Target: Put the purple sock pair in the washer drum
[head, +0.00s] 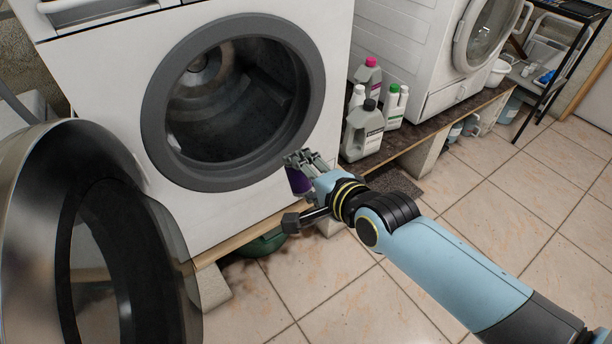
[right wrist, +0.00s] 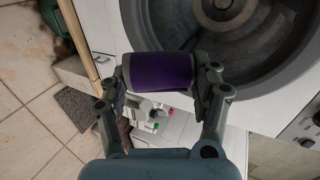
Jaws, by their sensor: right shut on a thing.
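The purple sock pair (right wrist: 161,70) is a rolled bundle held between the fingers of my right gripper (right wrist: 163,80) in the right wrist view. In the head view, my right gripper (head: 300,168) is in front of the lower right rim of the washer opening, and a bit of the purple sock pair (head: 299,181) shows below its fingers. The washer drum (head: 240,100) is open, and dark inside; it also shows in the right wrist view (right wrist: 250,45). The sock pair is outside the drum. My left gripper is not in view.
The open washer door (head: 100,250) stands at the left. Several bottles (head: 363,130) stand right of the washer on the wooden ledge. A second white machine (head: 435,50) is farther right. The tiled floor (head: 480,220) is mostly clear.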

